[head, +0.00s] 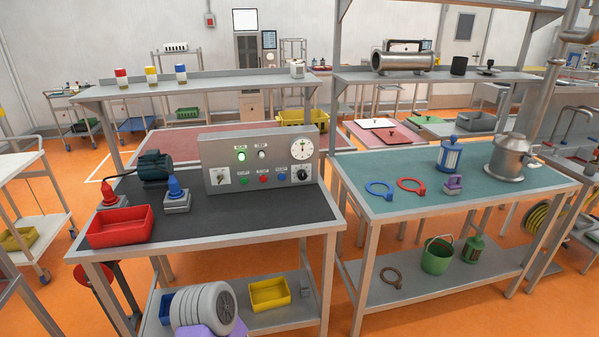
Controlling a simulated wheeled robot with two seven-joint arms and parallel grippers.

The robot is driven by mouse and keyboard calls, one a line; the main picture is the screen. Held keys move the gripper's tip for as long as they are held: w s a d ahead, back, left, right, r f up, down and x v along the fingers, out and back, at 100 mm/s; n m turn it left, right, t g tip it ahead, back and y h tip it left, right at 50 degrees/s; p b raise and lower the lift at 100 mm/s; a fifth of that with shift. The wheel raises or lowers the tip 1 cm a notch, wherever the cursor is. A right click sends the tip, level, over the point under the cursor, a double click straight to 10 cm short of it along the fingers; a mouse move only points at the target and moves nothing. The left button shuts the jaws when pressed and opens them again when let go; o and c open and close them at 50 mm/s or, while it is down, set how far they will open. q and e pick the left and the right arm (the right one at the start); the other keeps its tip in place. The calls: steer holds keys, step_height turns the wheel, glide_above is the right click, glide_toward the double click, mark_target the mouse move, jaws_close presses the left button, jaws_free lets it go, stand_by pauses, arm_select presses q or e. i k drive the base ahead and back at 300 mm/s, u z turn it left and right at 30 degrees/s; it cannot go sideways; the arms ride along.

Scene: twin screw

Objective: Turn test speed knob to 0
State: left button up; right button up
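A grey control panel (230,179) stands at the back of the left workbench, facing me. A black round knob (302,174) sits at its lower right on a white dial plate; the markings are too small to read, so I cannot tell its setting. A round white gauge (301,149) is above the knob. A lit green lamp (241,156) and an unlit pale lamp (262,154) are at the upper left. Green, red and blue buttons (263,179) run along the lower row, with a switch (219,176) at left. Neither of my grippers is in view.
The dark mat (265,213) before the panel is clear. A second bench (480,201) stands right, across a narrow gap.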

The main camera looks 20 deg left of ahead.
mark_target(301, 174)
steer(key=u, duration=0.65)
steer(key=i, duration=0.8)
steer(key=u, duration=0.75)
